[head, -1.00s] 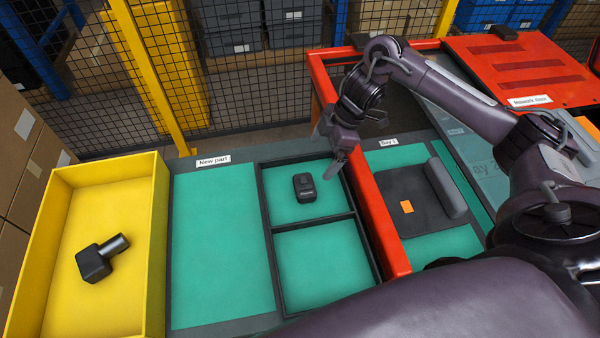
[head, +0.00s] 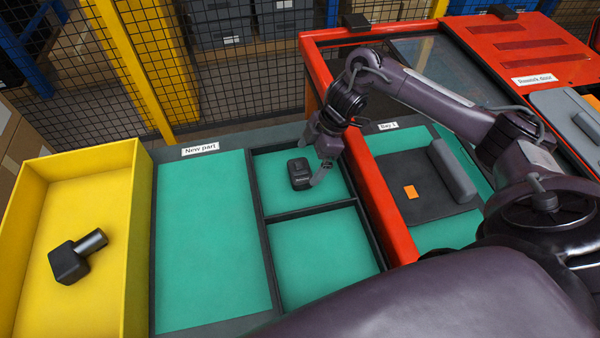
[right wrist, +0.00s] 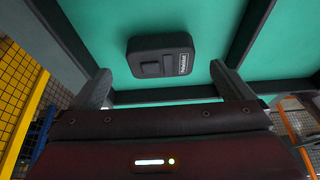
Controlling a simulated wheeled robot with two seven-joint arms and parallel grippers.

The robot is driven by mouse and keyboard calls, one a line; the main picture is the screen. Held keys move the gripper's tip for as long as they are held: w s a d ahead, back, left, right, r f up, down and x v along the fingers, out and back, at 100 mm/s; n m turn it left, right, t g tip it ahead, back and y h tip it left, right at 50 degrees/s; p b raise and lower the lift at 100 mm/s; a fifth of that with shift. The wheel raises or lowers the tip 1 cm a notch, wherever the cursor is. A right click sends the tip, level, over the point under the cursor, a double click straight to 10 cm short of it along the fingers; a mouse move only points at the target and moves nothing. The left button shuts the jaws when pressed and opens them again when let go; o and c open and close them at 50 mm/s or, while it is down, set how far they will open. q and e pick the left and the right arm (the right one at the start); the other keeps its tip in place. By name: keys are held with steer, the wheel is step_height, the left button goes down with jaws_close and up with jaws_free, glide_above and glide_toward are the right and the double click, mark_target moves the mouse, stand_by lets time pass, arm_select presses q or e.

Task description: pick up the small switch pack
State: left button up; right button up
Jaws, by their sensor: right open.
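The small switch pack (head: 299,174) is a black box with rounded corners. It lies on the green floor of the upper compartment of a black-framed tray (head: 263,197). In the right wrist view the switch pack (right wrist: 160,56) shows beyond the fingertips, between the lines of the two fingers. My right gripper (head: 312,172) is open and empty, above and close to the pack's right side in the head view. Its two fingers (right wrist: 165,88) stand apart in the wrist view. Whether a finger touches the pack I cannot tell. My left gripper is not in view.
A yellow bin (head: 138,235) at the left holds a black part (head: 77,256) with a cylindrical end. A red frame (head: 377,200) stands right of the tray. The lower compartment (head: 322,255) is empty.

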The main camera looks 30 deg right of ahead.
mark_target(301, 170)
steer(key=p+x, duration=0.1)
steer(key=x, duration=0.3)
steer(key=shift+a+f, duration=0.25)
steer(key=shift+a, duration=0.05)
steer(key=c, duration=1)
steer(key=shift+c, duration=0.2)
steer(key=shift+r, duration=0.2)
